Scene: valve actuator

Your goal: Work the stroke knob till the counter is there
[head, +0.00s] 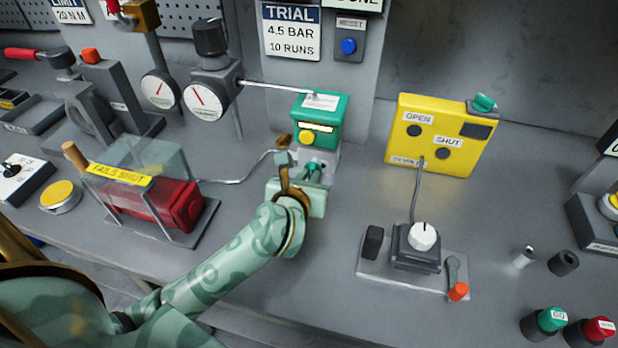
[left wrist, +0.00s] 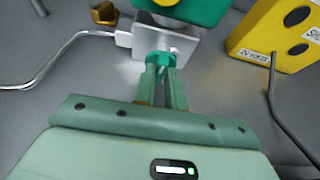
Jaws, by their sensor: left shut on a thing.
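The green unit (head: 341,108) stands on the bench at the middle, on a pale metal block (left wrist: 147,40). Its front has a small counter window (head: 319,127), too small to read, and a yellow button (head: 306,138). A green knob (left wrist: 160,58), seemingly the stroke knob, sticks out of the block below; the knob also shows in the head view (head: 312,168). My left gripper (left wrist: 161,68) is shut on this knob, its fingers covering part of it. My right gripper is in neither view.
A red actuator (head: 180,205) under a clear cover stands left of my arm. A yellow box (head: 440,133) and a pale plate with a white dial (head: 422,236) are to the right. A "TRIAL 4.5 BAR 10 RUNS" sign (head: 290,32) hangs behind. A thin pipe runs to the block's left side.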

